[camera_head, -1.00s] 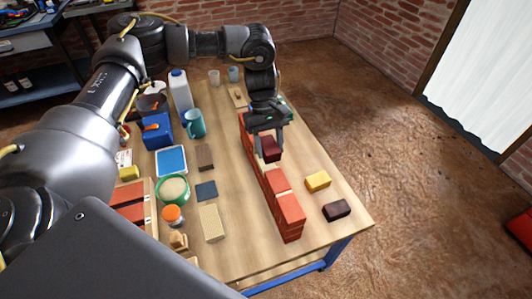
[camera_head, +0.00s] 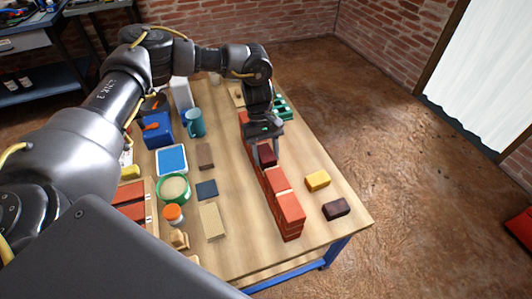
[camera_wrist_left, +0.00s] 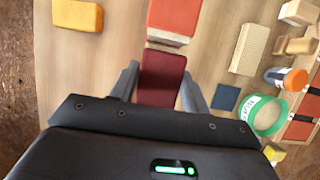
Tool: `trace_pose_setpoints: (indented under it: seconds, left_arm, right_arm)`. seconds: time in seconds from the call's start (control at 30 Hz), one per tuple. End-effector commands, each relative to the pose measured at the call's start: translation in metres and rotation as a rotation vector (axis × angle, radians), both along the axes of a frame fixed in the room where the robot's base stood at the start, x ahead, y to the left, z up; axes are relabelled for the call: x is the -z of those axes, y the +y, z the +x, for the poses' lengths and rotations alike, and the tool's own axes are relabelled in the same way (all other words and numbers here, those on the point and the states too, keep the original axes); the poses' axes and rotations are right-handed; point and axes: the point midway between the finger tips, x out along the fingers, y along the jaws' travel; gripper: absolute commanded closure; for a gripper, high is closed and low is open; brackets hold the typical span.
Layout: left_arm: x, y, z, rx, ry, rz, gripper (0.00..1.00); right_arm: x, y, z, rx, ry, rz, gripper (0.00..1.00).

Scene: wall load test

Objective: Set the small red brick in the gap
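The small dark red brick (camera_head: 267,156) is between the fingers of my left gripper (camera_head: 268,150), at the middle of the red brick wall (camera_head: 290,212). In the left wrist view the fingers lie along both sides of the dark red brick (camera_wrist_left: 162,78), and its top face shows. A brighter red wall brick (camera_wrist_left: 174,16) is just ahead of it. The fingers and arm partly hide the gap, so I cannot tell whether the brick rests on the wall below. My right gripper is not in view.
A yellow brick (camera_head: 317,180) and a dark brown brick (camera_head: 336,209) lie right of the wall. Left of it are a beige block (camera_head: 212,221), a dark blue square (camera_head: 206,190), a green tape ring (camera_head: 173,188) and a teal mug (camera_head: 195,122).

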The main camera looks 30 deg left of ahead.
Motion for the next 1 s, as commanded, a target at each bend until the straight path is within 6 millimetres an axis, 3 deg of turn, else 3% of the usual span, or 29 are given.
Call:
trace_pose_setpoints:
  seconds: [0.03,0.13,0.53,0.67,0.8,1.0]
  left_arm:
    - [0.000,0.000,0.000,0.000,0.000,0.000,0.47]
    - [0.000,0.000,0.000,0.000,0.000,0.000,0.34]
    - [-0.006,0.001,0.002,-0.001,-0.003,0.000,0.33]
    - [-0.025,0.007,0.008,-0.002,-0.004,0.000,0.33]
    - [-0.052,0.016,0.016,0.000,-0.006,0.002,0.33]
    - [-0.087,0.026,0.025,-0.001,-0.005,0.003,0.33]
  right_arm:
    - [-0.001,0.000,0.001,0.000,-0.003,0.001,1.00]
    - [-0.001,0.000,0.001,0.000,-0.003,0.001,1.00]
    - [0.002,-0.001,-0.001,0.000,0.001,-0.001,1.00]
    - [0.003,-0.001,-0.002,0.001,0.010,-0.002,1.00]
    - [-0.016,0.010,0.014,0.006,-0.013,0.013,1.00]
    - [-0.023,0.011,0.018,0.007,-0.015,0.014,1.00]
